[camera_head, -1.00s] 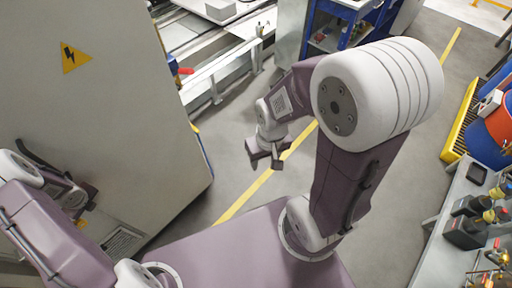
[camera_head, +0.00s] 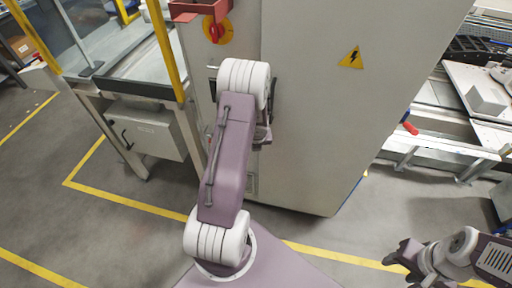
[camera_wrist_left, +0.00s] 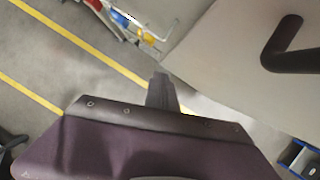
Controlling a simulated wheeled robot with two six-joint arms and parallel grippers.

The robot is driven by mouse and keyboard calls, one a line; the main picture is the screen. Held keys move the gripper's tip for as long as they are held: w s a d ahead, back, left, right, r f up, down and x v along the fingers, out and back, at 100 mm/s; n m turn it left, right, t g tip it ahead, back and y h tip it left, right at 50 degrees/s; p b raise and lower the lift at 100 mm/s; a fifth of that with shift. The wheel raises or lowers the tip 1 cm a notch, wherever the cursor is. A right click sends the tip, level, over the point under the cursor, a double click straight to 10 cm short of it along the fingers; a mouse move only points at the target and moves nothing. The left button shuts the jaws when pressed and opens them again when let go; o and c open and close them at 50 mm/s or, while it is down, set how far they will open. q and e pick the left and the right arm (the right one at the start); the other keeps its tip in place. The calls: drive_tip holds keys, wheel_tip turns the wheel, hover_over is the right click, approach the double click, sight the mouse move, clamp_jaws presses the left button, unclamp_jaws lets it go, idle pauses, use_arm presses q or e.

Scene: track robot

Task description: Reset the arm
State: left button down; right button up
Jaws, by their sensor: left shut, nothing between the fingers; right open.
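My left arm (camera_head: 228,150) rises in the middle of the head view, in front of a tall grey cabinet (camera_head: 335,130). Its gripper is mostly hidden behind its own links there. In the left wrist view the left gripper (camera_wrist_left: 162,90) is shut and empty, its fingers close together over the floor. My right gripper (camera_head: 397,262) is at the lower right of the head view, open and empty, above the floor near a yellow line.
The cabinet carries a red and yellow switch (camera_head: 217,30) and a warning sign (camera_head: 351,55). A black handle (camera_wrist_left: 284,42) is close in the wrist view. A grey box (camera_head: 147,128) and yellow posts stand left. A rail bench (camera_head: 440,150) is right. Floor at lower left is clear.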

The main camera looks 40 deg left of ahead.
use_arm(q)
drive_tip(key=w+d+r+n+t, duration=0.2)
drive_tip(key=w+d+r+n, duration=0.1)
drive_tip(key=d+r, duration=1)
drive_tip(key=s+d+n+g+h, duration=0.1)
drive_tip(key=s+d+n, duration=0.2)
drive_tip(key=s+n, duration=0.3)
drive_tip(key=s+d+n+g+h, duration=0.1)
drive_tip(key=s+d+n, duration=0.2)
drive_tip(key=n, duration=0.7)
drive_tip(key=s+d+f+n+g+h, duration=0.1)
drive_tip(key=s+d+n, duration=0.2)
drive_tip(key=s+n, duration=0.5)
drive_tip(key=shift+s+d+g, duration=0.15)
drive_tip(key=shift+s+g, duration=0.15)
drive_tip(key=shift+g, duration=0.1)
